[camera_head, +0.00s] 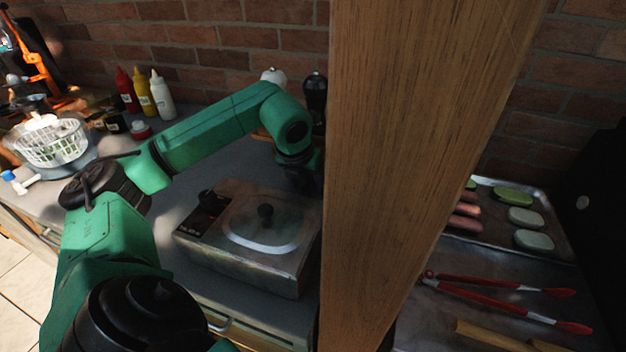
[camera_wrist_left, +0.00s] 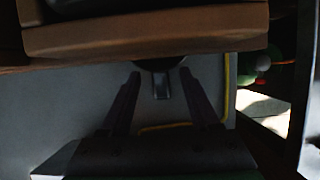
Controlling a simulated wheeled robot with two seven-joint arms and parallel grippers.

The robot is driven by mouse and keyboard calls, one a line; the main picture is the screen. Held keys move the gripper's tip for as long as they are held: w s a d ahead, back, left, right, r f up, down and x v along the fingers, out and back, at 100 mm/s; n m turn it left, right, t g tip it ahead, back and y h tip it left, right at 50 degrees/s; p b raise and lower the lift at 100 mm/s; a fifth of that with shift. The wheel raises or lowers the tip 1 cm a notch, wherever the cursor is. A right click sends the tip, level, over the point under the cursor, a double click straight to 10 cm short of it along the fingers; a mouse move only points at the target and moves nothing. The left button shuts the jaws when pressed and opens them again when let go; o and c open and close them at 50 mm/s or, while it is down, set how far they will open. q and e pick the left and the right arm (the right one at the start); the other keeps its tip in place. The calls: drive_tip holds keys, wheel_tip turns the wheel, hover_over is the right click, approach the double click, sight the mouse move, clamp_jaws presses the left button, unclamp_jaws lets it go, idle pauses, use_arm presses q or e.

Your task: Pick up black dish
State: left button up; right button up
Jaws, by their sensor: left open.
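My left gripper (camera_head: 303,178) is behind the lidded cooker in the head view, its tips partly hidden by the wooden post. In the left wrist view my left gripper (camera_wrist_left: 161,75) is open, with its two dark fingers apart. A dark rounded thing with a short grey tab (camera_wrist_left: 162,86) shows between the fingertips, partly under a brown edge. It may be the black dish, but only a small part shows. The fingers stand on either side of the tab, and I cannot tell whether they touch it. No black dish is clear in the head view. My right gripper is not in view.
A thick wooden post (camera_head: 415,130) blocks the middle of the head view. The lidded cooker (camera_head: 250,260) stands on the counter in front of my left gripper. Sauce bottles (camera_head: 146,92) and a white basket (camera_head: 52,145) stand left. Red tongs (camera_head: 500,300) and a food tray (camera_head: 555,235) lie right.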

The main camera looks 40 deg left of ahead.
use_arm(q)
clamp_jaws()
drive_tip(key=shift+r, duration=0.1)
